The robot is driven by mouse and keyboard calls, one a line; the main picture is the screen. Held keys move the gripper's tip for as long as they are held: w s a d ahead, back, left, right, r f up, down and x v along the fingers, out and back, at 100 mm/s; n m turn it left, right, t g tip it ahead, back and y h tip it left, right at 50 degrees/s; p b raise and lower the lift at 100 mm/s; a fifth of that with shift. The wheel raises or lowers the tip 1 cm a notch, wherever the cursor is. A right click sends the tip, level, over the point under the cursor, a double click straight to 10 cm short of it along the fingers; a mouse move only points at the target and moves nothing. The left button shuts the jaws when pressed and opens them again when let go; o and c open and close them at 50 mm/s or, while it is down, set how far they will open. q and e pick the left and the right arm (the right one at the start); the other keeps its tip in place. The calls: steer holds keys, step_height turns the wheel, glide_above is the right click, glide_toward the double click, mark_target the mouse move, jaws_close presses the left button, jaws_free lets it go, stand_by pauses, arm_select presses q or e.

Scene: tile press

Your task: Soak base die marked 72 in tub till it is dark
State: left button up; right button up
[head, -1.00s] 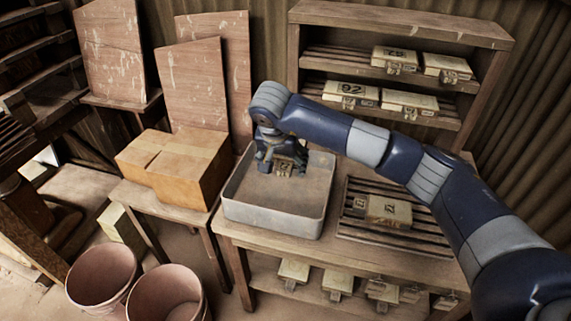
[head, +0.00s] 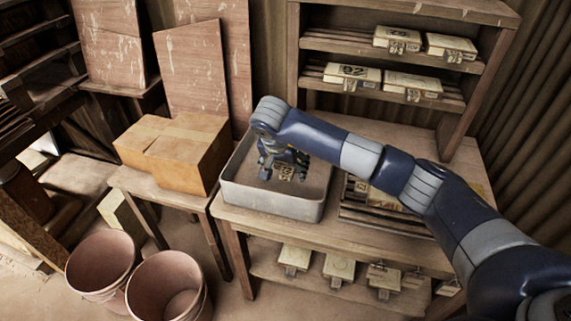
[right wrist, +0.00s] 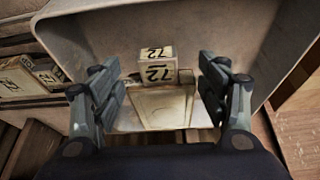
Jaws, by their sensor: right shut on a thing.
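The base die marked 72 (right wrist: 155,100) is between the fingers of my right gripper (right wrist: 160,95), which is shut on it. The die looks pale in the right wrist view. The tub's walls also show in the right wrist view (right wrist: 230,30). I cannot tell how deep the die sits or whether it touches liquid. My left gripper is out of view.
A slatted rack (head: 385,222) right of the tub carries another die, partly hidden by my arm. Shelves behind (head: 400,62) hold several dies, one marked 92 (head: 352,72). Pots (head: 165,285) stand on the floor.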

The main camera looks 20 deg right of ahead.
mark_target(286, 180)
step_height(286, 180, down, 2)
steer(key=shift+w+f+b, duration=0.1)
steer(key=shift+b, duration=0.55)
step_height(286, 180, down, 3)
steer(key=b, duration=0.2)
steer(key=shift+b, duration=0.35)
steer(key=shift+f+b, duration=0.8)
steer(key=shift+f, duration=0.35)
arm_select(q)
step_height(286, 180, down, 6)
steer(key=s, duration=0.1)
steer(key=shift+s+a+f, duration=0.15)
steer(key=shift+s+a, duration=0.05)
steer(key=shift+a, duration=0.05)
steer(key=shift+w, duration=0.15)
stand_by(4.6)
